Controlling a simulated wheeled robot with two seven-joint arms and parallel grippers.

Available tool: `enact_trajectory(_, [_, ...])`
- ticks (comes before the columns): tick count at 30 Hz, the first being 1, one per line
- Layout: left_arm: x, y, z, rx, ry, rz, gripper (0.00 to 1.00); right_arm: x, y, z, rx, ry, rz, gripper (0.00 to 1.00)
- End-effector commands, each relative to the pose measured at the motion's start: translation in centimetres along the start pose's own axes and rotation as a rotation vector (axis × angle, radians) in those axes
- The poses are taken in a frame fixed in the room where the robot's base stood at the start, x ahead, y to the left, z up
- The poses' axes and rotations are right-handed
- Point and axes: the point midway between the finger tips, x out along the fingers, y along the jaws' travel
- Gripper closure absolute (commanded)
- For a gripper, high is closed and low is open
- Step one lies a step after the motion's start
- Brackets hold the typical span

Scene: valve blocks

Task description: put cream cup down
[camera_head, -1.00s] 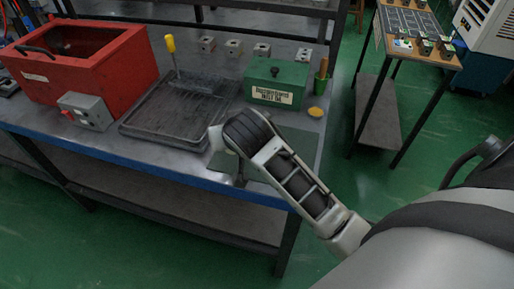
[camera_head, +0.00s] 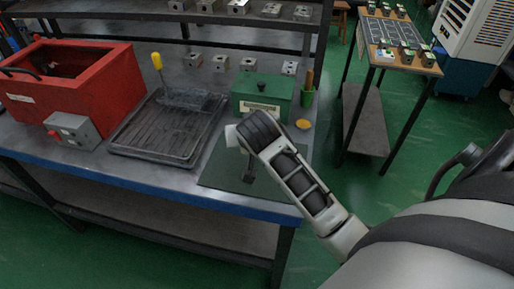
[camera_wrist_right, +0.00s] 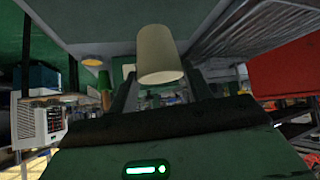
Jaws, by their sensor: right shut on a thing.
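The cream cup (camera_wrist_right: 160,52) is between the fingers of my right gripper (camera_wrist_right: 160,82) in the right wrist view, and the gripper is shut on it. In the head view my right arm reaches over the table's front right part. There the forearm and wrist hide most of the hand, and I cannot clearly make out the cup. A dark green mat (camera_head: 217,170) lies on the table under the hand. I cannot tell whether the cup touches the mat. My left gripper is in neither view.
A black ribbed tray (camera_head: 160,132) lies left of the mat, with a yellow-handled tool (camera_head: 157,62). A green box (camera_head: 262,98), a green holder (camera_head: 307,96) and a yellow disc (camera_head: 303,124) stand behind and right. A red bin (camera_head: 100,85) and grey switch box (camera_head: 75,130) are left.

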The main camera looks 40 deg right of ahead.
Motion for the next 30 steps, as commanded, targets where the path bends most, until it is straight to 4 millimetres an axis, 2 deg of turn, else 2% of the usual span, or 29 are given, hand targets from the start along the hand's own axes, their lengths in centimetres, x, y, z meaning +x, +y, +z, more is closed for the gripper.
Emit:
enact_trajectory(9, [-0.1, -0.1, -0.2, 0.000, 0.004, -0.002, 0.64, 1.8, 2.1, 2.1, -0.001, -0.003, 0.001, 0.77])
enact_trajectory(15, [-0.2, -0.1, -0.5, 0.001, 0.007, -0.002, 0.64, 3.6, 1.9, 3.7, 0.000, 0.000, 0.000, 0.77])
enact_trajectory(26, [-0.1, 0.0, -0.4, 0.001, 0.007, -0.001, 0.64, 3.9, 1.9, 4.0, 0.002, 0.001, -0.002, 0.77])
enact_trajectory(27, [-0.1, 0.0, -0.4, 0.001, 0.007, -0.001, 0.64, 3.9, 1.9, 4.1, 0.002, 0.001, -0.002, 0.48])
enact_trajectory(29, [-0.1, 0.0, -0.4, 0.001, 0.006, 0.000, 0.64, 3.9, 1.9, 4.0, 0.002, 0.001, -0.002, 0.31])
enact_trajectory(30, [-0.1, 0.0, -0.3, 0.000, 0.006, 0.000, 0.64, 3.9, 1.9, 4.0, 0.001, 0.001, -0.002, 0.29])
